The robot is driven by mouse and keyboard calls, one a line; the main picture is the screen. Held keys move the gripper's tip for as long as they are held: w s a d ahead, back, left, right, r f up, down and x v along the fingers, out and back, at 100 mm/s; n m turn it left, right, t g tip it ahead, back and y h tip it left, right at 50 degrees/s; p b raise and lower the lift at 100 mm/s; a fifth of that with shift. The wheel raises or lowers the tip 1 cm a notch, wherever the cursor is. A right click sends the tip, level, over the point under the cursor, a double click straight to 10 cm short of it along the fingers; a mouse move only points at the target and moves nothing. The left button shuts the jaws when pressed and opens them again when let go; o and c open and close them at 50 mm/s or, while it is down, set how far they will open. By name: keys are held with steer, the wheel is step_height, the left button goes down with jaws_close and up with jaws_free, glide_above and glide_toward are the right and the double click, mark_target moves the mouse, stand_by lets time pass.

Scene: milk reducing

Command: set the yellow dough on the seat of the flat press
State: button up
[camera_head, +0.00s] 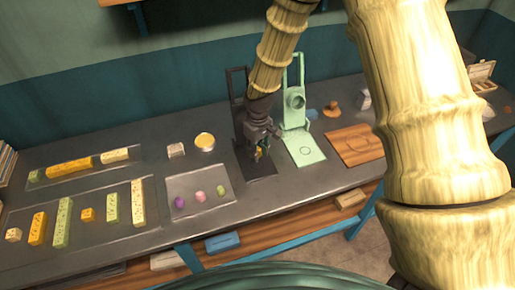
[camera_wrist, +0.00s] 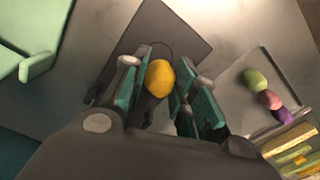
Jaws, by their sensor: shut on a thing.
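My gripper (camera_head: 263,152) is shut on the yellow dough (camera_wrist: 159,79), a rounded lump between the fingertips in the wrist view (camera_wrist: 158,92). In the head view my gripper is over the dark press (camera_head: 262,171), whose upright frame stands behind it. The wrist view shows its dark base plate (camera_wrist: 196,48) with a thin ring outline partly hidden behind the dough. I cannot tell whether the dough touches the plate. A mint green press (camera_head: 306,154) with a ringed plate and a round head stands just right. I cannot tell from its hidden head whether the dark press is the flat one.
A tray (camera_head: 182,211) with purple, pink and green dough lies left of the dark press. A yellow-topped round tin (camera_head: 205,142) and a small block (camera_head: 176,150) stand behind it. Several dotted bars lie further left. A wooden board (camera_head: 352,154) lies right of the green press.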

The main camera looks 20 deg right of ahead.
mark_target(257, 164)
steer(key=f, duration=0.1)
steer(key=w+f, duration=0.1)
steer(key=shift+w+f+b, duration=0.15)
steer(key=shift+f+b, duration=0.15)
steer(key=shift+b, duration=0.1)
steer(key=shift+f, duration=0.3)
steer(key=shift+s+f+b, duration=0.25)
steer(key=shift+s+b, duration=0.25)
steer(key=shift+s, duration=0.05)
steer(key=shift+w+f, duration=0.3)
steer(key=shift+f, duration=0.45)
steer(key=shift+s+r, duration=0.2)
steer(key=shift+w+f, duration=0.1)
steer(key=shift+w, duration=0.05)
steer(key=shift+f, duration=0.35)
